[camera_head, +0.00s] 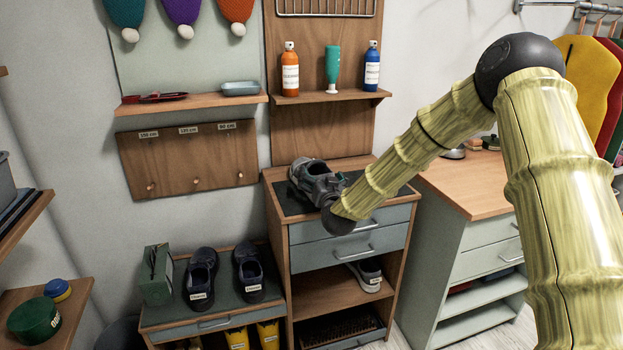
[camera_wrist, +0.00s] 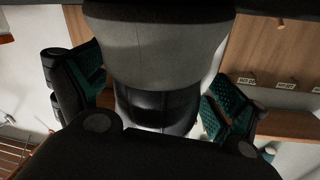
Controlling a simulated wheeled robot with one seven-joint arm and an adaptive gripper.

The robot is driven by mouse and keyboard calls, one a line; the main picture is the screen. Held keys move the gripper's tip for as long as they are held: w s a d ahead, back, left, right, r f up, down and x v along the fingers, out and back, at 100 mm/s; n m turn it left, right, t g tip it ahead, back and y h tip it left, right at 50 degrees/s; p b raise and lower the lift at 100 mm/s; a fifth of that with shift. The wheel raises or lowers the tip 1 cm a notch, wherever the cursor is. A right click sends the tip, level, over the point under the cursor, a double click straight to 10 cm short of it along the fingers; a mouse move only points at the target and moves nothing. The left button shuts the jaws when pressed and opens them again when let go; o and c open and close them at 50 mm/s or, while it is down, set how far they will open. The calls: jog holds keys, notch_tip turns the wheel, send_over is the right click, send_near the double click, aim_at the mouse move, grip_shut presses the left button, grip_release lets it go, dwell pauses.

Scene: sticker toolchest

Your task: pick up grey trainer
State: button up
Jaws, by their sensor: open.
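The grey trainer (camera_head: 309,169) sits on the dark mat on top of the blue-drawered cabinet in the head view. My gripper (camera_head: 326,190) is right at it, from the front right, and hides part of it. In the wrist view, a large grey shape with a dark band, which looks like the trainer (camera_wrist: 155,45), fills the middle. The teal-padded fingers of my gripper (camera_wrist: 155,95) stand apart on both sides of it. The jaws are open, and I cannot tell whether a pad touches the trainer.
A wall shelf (camera_head: 331,97) with bottles hangs behind the cabinet (camera_head: 335,254). Two dark shoes (camera_head: 200,279) stand on the low bench at left. Another shoe (camera_head: 368,274) is on the cabinet's lower shelf. A wooden-topped counter (camera_head: 470,187) stands at right.

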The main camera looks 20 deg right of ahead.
jog(key=c, duration=1.3)
jog(key=shift+r, duration=0.1)
